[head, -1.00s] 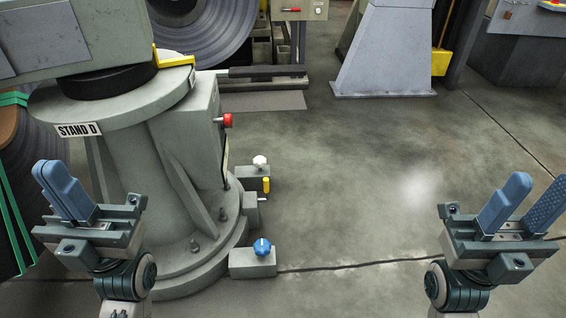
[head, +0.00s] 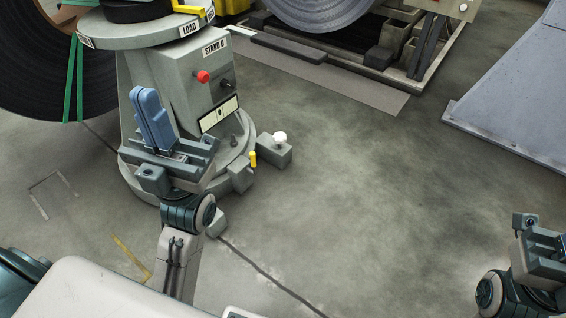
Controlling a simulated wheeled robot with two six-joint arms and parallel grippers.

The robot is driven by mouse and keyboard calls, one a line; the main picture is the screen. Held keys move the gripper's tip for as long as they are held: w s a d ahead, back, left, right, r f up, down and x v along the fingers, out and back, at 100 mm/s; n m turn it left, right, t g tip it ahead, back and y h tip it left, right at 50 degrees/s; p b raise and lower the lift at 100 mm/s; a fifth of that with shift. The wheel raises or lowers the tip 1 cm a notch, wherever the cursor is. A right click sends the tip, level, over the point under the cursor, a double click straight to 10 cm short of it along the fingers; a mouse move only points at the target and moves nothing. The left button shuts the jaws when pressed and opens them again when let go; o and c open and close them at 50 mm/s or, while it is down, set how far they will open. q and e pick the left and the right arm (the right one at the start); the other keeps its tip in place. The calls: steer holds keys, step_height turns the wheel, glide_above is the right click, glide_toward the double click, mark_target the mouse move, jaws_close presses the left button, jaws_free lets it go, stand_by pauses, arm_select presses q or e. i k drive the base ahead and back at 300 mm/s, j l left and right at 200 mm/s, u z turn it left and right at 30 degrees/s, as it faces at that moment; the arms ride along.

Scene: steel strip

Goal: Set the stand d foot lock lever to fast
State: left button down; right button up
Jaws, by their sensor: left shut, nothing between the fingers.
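Stand D (head: 136,70) is the grey pedestal at upper left, with a "STAND D" sign (head: 214,47) on its box. At its round foot, a short upright yellow handle (head: 253,158) stands by a small grey block. I cannot read any marking for its position. A white knob (head: 280,137) sits on another block to its right. My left gripper (head: 146,95) is shut and empty, in front of the stand in the picture and left of the yellow handle. My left arm hides part of the foot. My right gripper (head: 542,252) is at the right edge, its fingers unseen.
The stand's box has a red knob (head: 203,76), a black knob (head: 225,84) and a pale plate (head: 219,114). A steel coil (head: 318,8) lies behind, and a dark coil with green straps (head: 40,75) at left. Floor right of the stand is clear.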

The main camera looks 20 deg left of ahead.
mark_target(252, 154)
steer(key=i+l, duration=0.1)
steer(key=l, duration=0.35)
steer(key=i+l+u, duration=0.1)
steer(key=l, duration=0.35)
steer(key=l+u, duration=0.1)
steer(key=l, duration=0.4)
steer(key=i, duration=0.05)
